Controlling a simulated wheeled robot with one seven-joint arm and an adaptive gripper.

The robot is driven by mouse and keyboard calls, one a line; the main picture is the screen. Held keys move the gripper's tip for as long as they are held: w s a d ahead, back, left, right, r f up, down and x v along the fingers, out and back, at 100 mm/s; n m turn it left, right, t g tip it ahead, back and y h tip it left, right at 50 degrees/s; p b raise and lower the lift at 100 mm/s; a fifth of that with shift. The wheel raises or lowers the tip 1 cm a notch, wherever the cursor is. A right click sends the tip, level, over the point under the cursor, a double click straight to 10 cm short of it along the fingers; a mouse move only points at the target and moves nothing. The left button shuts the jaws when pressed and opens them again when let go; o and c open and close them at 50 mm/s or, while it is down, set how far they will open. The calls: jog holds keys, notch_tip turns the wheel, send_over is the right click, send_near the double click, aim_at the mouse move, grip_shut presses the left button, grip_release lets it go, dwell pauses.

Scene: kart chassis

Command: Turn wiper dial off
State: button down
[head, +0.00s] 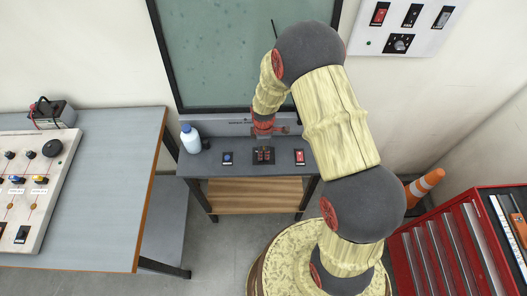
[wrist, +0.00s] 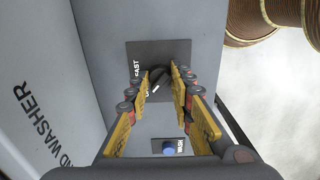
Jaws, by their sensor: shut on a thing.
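The wiper dial (wrist: 156,84) is a dark knob with a white pointer line on a dark plate (wrist: 140,50) in the wrist view. The plate carries a "FAST" label; other lettering is partly hidden by the fingers. My gripper (wrist: 160,76) has its two fingers on either side of the knob, shut on it. In the head view my gripper (head: 263,153) reaches down onto the middle plate of the small grey bench (head: 207,166) and hides the dial there.
A blue wash button (wrist: 168,151) sits beside the dial, and a red switch (head: 300,157) is on its other side. A white bottle (head: 191,139) stands at the bench's left. The glass pane (head: 225,55) rises behind. An orange cone (head: 425,184) and red tool cabinet (head: 440,245) are at right.

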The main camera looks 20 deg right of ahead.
jog(key=c, duration=1.6)
grip_release()
jog(key=shift+o, duration=0.2)
notch_tip(320, 180, up, 12)
